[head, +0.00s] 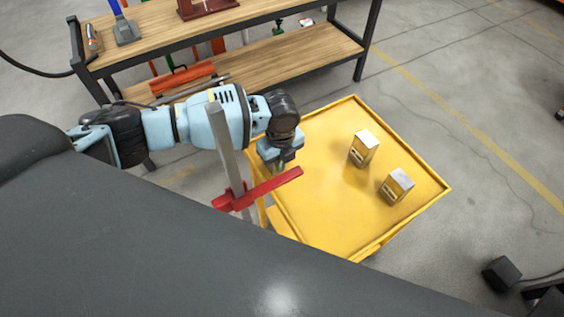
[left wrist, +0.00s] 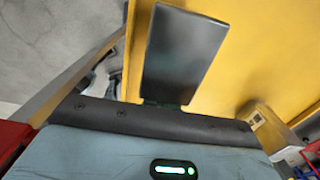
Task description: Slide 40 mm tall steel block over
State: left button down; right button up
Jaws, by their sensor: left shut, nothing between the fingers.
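Two metal blocks with pale tops and small dark markings on their sides stand upright and apart on a yellow tray-like top (head: 325,190). One block (head: 364,147) is towards the back; the other block (head: 397,187) is nearer and to the right. The markings are too small to read, so I cannot tell which is 40 mm tall. My left gripper (head: 281,160) is shut and empty over the tray's left edge, left of both blocks. In the left wrist view its dark finger (left wrist: 183,55) covers part of the yellow surface, and a blurred block (left wrist: 266,126) shows at lower right.
A grey upright bar (head: 226,150) with a red crosspiece (head: 265,190) stands in front of my left arm. A wooden-topped workbench (head: 160,30) with a lower shelf is behind. The tray has a raised rim; its surface between my gripper and the blocks is clear.

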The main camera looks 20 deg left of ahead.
pick_arm(q)
notch_tip(320, 180, up, 8)
jog(key=shift+p, duration=0.35)
jog(key=shift+f, duration=0.1)
dwell(0.3)
